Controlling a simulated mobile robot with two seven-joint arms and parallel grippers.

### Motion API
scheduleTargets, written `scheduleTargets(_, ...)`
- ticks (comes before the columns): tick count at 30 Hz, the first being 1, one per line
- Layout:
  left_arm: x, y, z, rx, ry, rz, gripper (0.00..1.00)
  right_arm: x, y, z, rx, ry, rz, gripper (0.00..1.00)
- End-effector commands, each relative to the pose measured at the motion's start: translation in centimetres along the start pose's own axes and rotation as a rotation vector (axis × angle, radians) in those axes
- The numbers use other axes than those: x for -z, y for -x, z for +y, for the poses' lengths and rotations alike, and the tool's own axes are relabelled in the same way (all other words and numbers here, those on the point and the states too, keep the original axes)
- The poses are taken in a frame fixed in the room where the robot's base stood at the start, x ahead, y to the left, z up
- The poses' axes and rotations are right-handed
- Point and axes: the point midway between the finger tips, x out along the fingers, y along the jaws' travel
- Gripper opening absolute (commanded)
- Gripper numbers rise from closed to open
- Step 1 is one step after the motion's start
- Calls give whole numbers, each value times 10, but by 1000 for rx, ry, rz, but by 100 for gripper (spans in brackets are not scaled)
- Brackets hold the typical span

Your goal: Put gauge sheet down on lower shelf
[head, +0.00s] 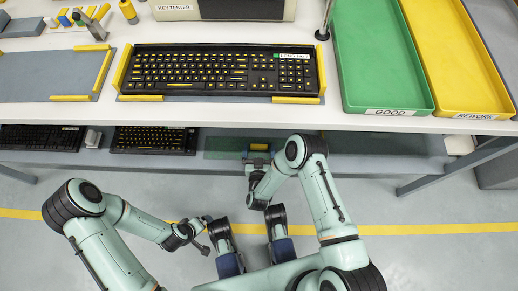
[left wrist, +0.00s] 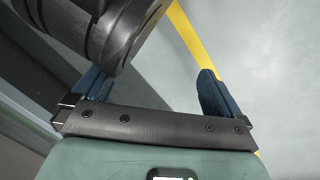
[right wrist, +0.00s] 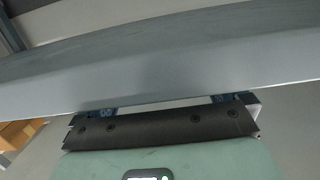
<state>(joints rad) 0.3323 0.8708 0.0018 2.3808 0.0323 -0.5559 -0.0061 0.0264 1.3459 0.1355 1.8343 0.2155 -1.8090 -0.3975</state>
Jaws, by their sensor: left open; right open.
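The gauge sheet (head: 222,148) looks like a translucent green sheet with a yellow grip piece (head: 259,147). It lies at the lower shelf (head: 350,146), under the front of the worktop, right of the dark keyboard there. My right gripper (head: 257,158) is open at the shelf's front edge, close to the yellow piece. In the right wrist view the grey shelf edge (right wrist: 160,80) hides the fingertips, and the sheet does not show. My left gripper (head: 206,234) is open and empty over the floor; its spread fingers show in the left wrist view (left wrist: 152,88).
Two keyboards (head: 155,139) (head: 40,137) lie on the lower shelf at left. On the worktop a keyboard (head: 220,70) sits in a yellow-cornered fixture. A green GOOD tray (head: 375,60) and yellow REWORK tray (head: 455,60) stand at right. The shelf's right part is clear.

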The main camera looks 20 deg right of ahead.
Motion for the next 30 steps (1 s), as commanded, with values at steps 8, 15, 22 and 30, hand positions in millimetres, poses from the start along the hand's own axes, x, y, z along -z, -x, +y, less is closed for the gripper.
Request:
scheduleTargets(8,30,28,26,-46,-25,99,100,1,58,-1,6,3,-8,99)
scheduleTargets(15,-15,60,34,-51,-38,-32,100,4,92,-2,5,3,-3,99)
scheduleTargets(22,-48,83,39,-54,-48,-129,100,2,112,-2,5,3,-4,99)
scheduleTargets(30,-59,90,40,-55,-51,-164,100,0,119,0,1,0,-1,99)
